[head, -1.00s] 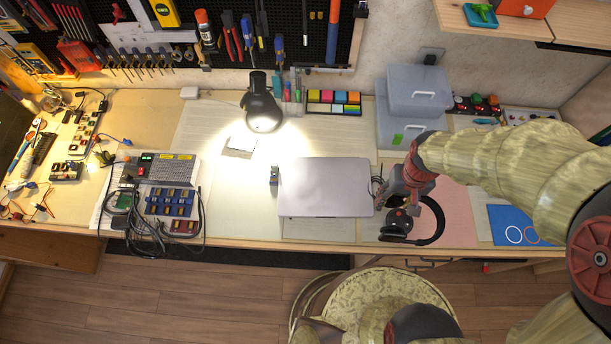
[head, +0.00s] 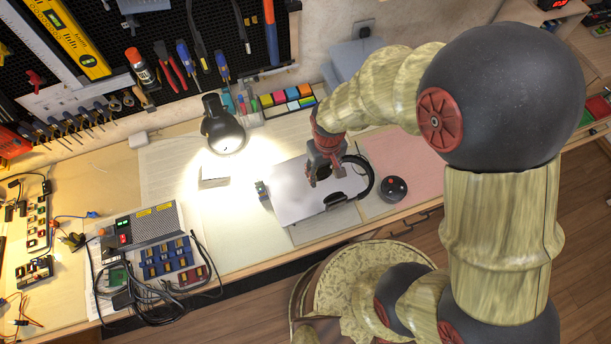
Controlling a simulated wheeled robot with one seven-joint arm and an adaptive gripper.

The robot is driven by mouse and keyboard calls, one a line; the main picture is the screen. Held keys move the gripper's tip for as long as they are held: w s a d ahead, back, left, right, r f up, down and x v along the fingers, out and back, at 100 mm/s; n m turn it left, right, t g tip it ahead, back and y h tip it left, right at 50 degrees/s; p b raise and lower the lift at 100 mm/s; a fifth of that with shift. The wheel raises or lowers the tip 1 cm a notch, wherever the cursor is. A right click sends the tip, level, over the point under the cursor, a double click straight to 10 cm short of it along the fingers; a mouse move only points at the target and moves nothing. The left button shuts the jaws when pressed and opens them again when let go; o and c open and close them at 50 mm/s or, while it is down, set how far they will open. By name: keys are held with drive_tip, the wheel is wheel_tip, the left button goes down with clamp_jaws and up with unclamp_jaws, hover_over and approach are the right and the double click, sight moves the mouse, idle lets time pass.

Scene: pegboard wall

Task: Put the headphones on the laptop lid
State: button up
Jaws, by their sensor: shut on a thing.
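The closed silver laptop (head: 292,192) lies on the desk with its lid facing up. My gripper (head: 327,181) points down over the right part of the lid and is shut on the black headphones (head: 366,178). The headband curves out to the right of the gripper, past the laptop's right edge. A dark part of the headphones (head: 337,201) shows below the gripper, over the lid's front right. The gripper and arm hide part of the headphones and lid. I cannot tell whether the headphones touch the lid.
A round black object with a red dot (head: 393,189) stands right of the laptop, close to the headband. A lit black lamp (head: 222,127) stands behind left. A power supply (head: 143,228) with cables is at left. Sticky notes (head: 287,97) lie behind. The pink mat (head: 408,148) is mostly clear.

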drive_tip(key=w+a+f, duration=0.1)
drive_tip(key=f, duration=0.1)
drive_tip(key=w+a+f+b, duration=0.1)
drive_tip(key=a+f, duration=0.1)
drive_tip(key=w+a+f, duration=0.1)
drive_tip(key=f, duration=0.1)
drive_tip(key=shift+w+a+f, duration=0.1)
drive_tip(key=shift+w+a, duration=0.2)
drive_tip(key=shift+w, duration=0.05)
wheel_tip(320, 180, down, 4)
drive_tip(key=shift+w+a+r+b, duration=0.15)
drive_tip(key=shift+r+b, duration=0.1)
drive_tip(key=shift+b, duration=0.35)
drive_tip(key=o, duration=1.3)
